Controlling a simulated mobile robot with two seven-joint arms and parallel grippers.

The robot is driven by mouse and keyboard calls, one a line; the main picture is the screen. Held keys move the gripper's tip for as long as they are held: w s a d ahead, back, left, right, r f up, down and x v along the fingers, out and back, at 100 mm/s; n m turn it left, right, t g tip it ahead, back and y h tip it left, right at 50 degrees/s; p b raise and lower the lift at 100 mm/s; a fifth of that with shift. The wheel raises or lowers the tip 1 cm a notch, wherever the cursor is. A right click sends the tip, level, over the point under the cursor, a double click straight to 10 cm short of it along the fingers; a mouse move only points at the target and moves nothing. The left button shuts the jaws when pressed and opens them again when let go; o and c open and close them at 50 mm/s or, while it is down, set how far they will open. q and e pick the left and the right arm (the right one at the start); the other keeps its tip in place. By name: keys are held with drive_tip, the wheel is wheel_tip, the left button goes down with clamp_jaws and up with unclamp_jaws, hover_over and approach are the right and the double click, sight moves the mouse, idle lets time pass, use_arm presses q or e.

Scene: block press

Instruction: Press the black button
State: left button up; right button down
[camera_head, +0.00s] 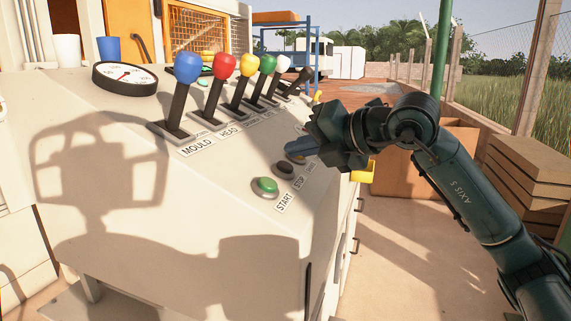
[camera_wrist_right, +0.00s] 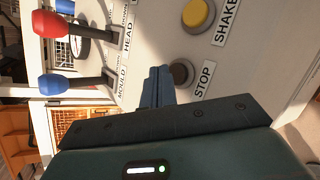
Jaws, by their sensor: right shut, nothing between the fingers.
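The black button (camera_head: 285,169) sits on the sloped panel beside the STOP label, between the green START button (camera_head: 265,186) and my right gripper. It also shows in the right wrist view (camera_wrist_right: 181,73), partly hidden by the fingers. My right gripper (camera_head: 289,148) is shut and empty, its blue fingers pointing at the panel. In the right wrist view the fingertips (camera_wrist_right: 158,70) lie just left of the black button. I cannot tell whether they touch the panel. My left gripper is out of view.
A yellow SHAKE button (camera_wrist_right: 198,13) lies beside the black one. A row of levers with coloured knobs, including blue (camera_head: 187,67) and red (camera_head: 224,66), stands behind the buttons. A round gauge (camera_head: 125,77) is at the far left. The panel's front left is clear, under shadow.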

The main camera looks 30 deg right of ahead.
drive_tip(key=shift+f, duration=0.15)
drive_tip(key=shift+w+a+f+b, duration=0.15)
drive_tip(key=shift+f+b, duration=0.15)
drive_tip(key=shift+w+a+f+b, duration=0.15)
drive_tip(key=shift+f+b, duration=0.15)
drive_tip(key=shift+f, duration=0.15)
idle(0.9)
drive_tip(key=shift+s+d+r+p, duration=0.15)
drive_tip(key=shift+r+p, duration=0.1)
drive_tip(key=shift+r, duration=0.2)
drive_tip(key=shift+s+d+r+p, duration=0.15)
drive_tip(key=shift+r+p, duration=0.05)
drive_tip(key=shift+r, duration=0.25)
drive_tip(key=shift+r, duration=0.1)
drive_tip(key=shift+s+d+r+p, duration=0.15)
drive_tip(key=shift+r+p, duration=0.25)
drive_tip(key=shift+r, duration=0.15)
drive_tip(key=r, duration=0.1)
drive_tip(key=s+d+r+p, duration=0.1)
drive_tip(key=r+p, duration=0.1)
drive_tip(key=r, duration=0.1)
drive_tip(key=shift+s+d+r, duration=0.1)
drive_tip(key=shift+s+d, duration=0.05)
drive_tip(key=shift+s, duration=0.15)
